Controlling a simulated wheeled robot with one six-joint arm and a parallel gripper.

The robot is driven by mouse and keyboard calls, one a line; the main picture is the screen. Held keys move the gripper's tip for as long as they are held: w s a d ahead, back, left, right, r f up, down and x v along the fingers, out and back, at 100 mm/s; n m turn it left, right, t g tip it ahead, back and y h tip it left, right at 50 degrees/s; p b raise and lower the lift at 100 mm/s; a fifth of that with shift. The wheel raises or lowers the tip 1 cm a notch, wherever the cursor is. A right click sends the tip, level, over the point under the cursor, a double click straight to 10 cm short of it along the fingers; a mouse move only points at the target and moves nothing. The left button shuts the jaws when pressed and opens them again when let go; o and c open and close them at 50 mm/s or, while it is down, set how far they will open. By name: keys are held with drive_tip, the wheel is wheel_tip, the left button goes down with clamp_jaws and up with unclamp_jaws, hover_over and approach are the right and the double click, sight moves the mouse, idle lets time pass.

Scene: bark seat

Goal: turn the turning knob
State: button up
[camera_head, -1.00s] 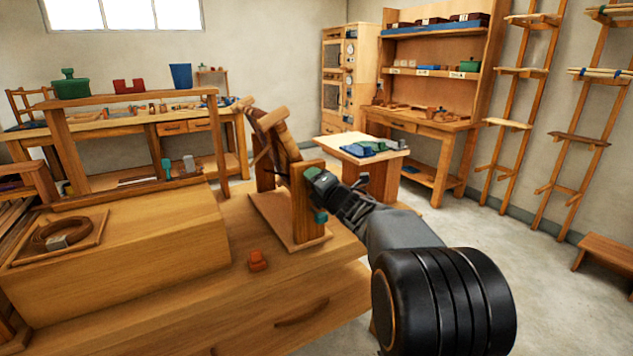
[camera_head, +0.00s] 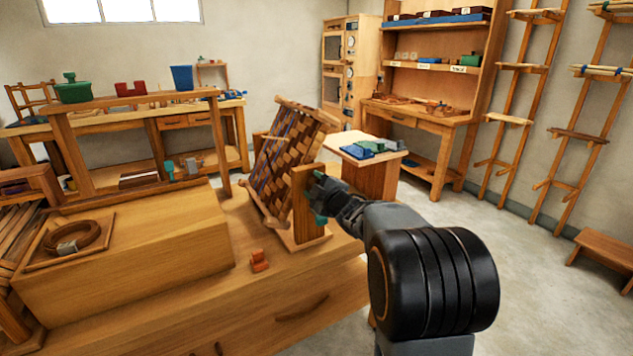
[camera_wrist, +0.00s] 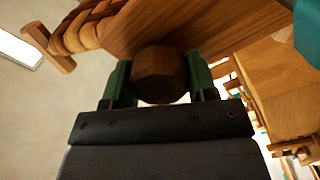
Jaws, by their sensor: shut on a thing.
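The turning knob (camera_wrist: 158,73) is a dark brown, faceted wooden piece at the centre of the wrist view. My gripper (camera_wrist: 158,82) has its green fingers on either side of it and is shut on it. In the head view my gripper (camera_head: 318,194) is at the right side of the stand's wooden upright (camera_head: 304,215), and the knob is hidden there. A woven bark seat panel (camera_head: 290,150) is held tilted in the stand, its slats facing the camera. Its woven edge (camera_wrist: 82,30) shows at the upper left of the wrist view.
A small orange block (camera_head: 259,261) lies on the bench in front of the stand. A large wooden box (camera_head: 130,245) with a coiled strip (camera_head: 80,236) stands at the left.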

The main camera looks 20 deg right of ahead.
drive_tip(key=m+p, duration=0.3)
drive_tip(key=m, duration=0.3)
drive_tip(key=shift+r+m, duration=0.15)
drive_tip(key=shift+m, duration=0.15)
drive_tip(key=m+p, duration=0.3)
drive_tip(key=m, duration=0.2)
drive_tip(key=shift+d, duration=0.1)
drive_tip(key=shift+m, duration=0.3)
drive_tip(key=o, duration=0.9)
drive_tip(key=shift+s, duration=0.1)
drive_tip(key=s, duration=0.4)
drive_tip(key=s+d, duration=0.1)
drive_tip(key=s, duration=0.8)
drive_tip(key=shift+s+d, duration=0.3)
